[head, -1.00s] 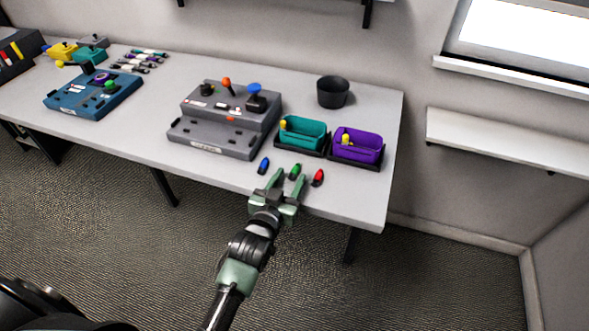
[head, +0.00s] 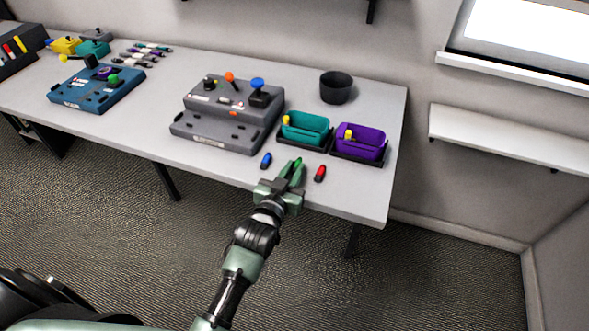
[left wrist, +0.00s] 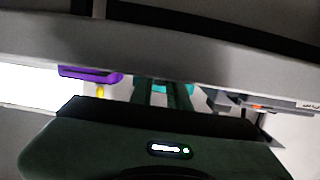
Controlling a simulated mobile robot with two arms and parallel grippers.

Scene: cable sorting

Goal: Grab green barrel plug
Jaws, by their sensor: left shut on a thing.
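The green barrel plug (head: 298,162) is at the front edge of the table, between the fingertips of my left gripper (head: 291,172). The gripper is shut on it, and only the plug's top shows past the fingers. A blue plug (head: 266,160) lies just left of the gripper and a red plug (head: 320,173) just right of it, both apart from the fingers. In the left wrist view the gripper's fingers (left wrist: 162,95) point away from the camera, and I cannot make out the plug there. My right gripper is not in view.
Behind the plugs stand a teal bin (head: 306,128) and a purple bin (head: 360,141), each with a yellow piece. A grey control box (head: 228,115) is left of them, and a black cup (head: 335,88) stands behind. The table's front right corner is clear.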

